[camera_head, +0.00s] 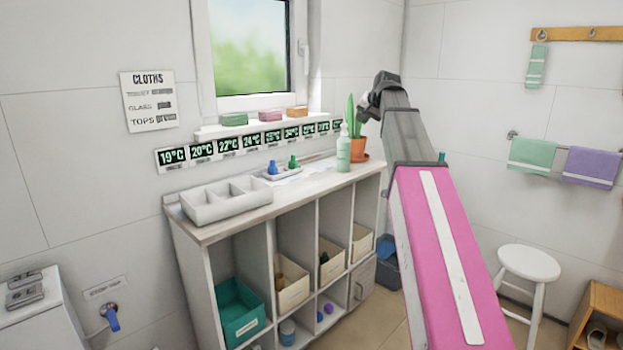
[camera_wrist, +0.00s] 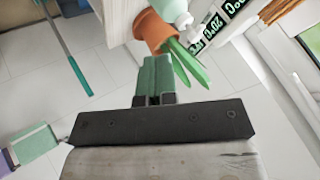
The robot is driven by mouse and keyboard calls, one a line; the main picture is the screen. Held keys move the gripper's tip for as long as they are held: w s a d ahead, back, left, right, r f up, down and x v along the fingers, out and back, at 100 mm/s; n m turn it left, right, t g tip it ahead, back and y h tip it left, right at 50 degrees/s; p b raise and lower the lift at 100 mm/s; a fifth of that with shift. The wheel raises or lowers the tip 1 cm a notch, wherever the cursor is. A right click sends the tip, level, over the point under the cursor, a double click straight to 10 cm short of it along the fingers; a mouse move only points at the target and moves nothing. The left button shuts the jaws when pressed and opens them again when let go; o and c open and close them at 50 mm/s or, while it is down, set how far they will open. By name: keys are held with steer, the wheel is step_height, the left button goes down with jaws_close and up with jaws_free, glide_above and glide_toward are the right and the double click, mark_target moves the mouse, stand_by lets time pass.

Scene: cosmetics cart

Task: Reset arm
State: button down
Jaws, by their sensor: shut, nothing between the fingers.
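My arm, pink and grey, rises from the lower right of the head view, with its dark wrist at the top, in front of the wall to the right of the window. In the wrist view my gripper (camera_wrist: 155,82) has its two greenish fingers together, with nothing seen held. The terracotta pot (camera_wrist: 153,30) with its green plant (camera_wrist: 187,62) lies just beyond the fingers in that view. In the head view the pot (camera_head: 359,149) stands at the right end of the counter, close beside my arm. The fingertips cannot be made out clearly in the head view.
The counter (camera_head: 300,185) holds a white divided tray (camera_head: 226,201), a pale green bottle (camera_head: 343,150) and small blue and green bottles. Bins fill the shelves below. A white stool (camera_head: 529,263) and hanging towels (camera_head: 531,156) are at the right. Floor shows between cart and stool.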

steer(key=s+f+n+g, duration=0.1)
steer(key=s+f, duration=0.1)
steer(key=f, duration=0.8)
steer(key=s+f+g, duration=0.1)
steer(key=s+f, duration=0.2)
steer(key=f, duration=0.7)
steer(key=s+f+n+g+h, duration=0.1)
steer(key=s+f+g, duration=0.1)
steer(key=s+f, duration=0.7)
steer(key=s+f+n+g+h, duration=0.1)
steer(key=s+f+g, duration=0.1)
steer(key=s+f, duration=0.7)
steer(key=s+f+n+g+h, duration=0.1)
steer(key=s+f, duration=0.8)
steer(key=f, duration=0.9)
steer(key=shift+a+n+g, duration=0.25)
steer(key=shift+n+g, duration=0.05)
steer(key=shift+g, duration=0.2)
